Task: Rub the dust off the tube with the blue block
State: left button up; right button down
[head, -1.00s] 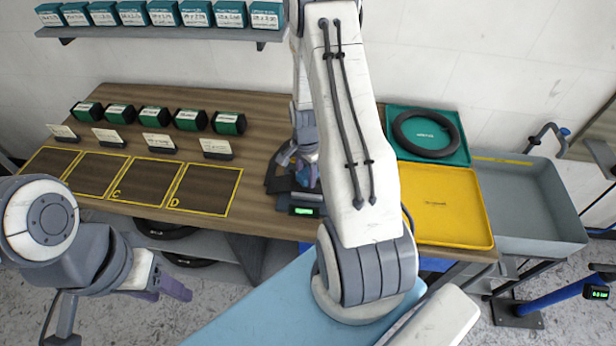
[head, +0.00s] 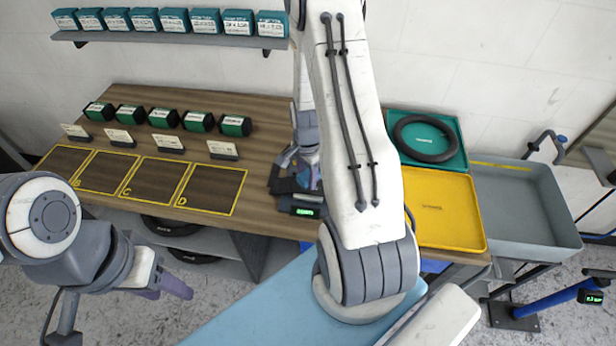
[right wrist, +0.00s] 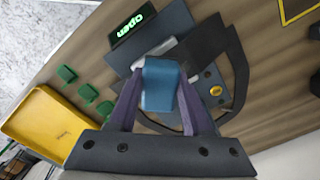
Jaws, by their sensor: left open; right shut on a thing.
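The blue block (right wrist: 160,84) is between the purple fingers of my right gripper (right wrist: 160,95), which is shut on it. In the right wrist view it is over a dark bench device with a green display reading "open" (right wrist: 132,24). A thin black loop (right wrist: 240,75), apparently a tube, curves around the device's plate; contact with the block and any dust cannot be made out. In the head view my right gripper (head: 308,172) is partly behind my arm, low over the device (head: 290,200). My left gripper (head: 175,284) is open and empty, off the bench's front edge.
A black tube (head: 425,139) lies in the teal tray (head: 394,120), behind a yellow tray (head: 450,210). A grey bin (head: 530,205) stands at right. Several boxes and cards line the bench's left, behind empty yellow-outlined squares (head: 155,181). Green pieces (right wrist: 88,92) show beside the device.

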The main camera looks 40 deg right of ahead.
aim_at(307, 175)
jog(key=shift+r+p, duration=1)
jog(key=shift+r, duration=0.65)
jog(key=shift+f, duration=0.1)
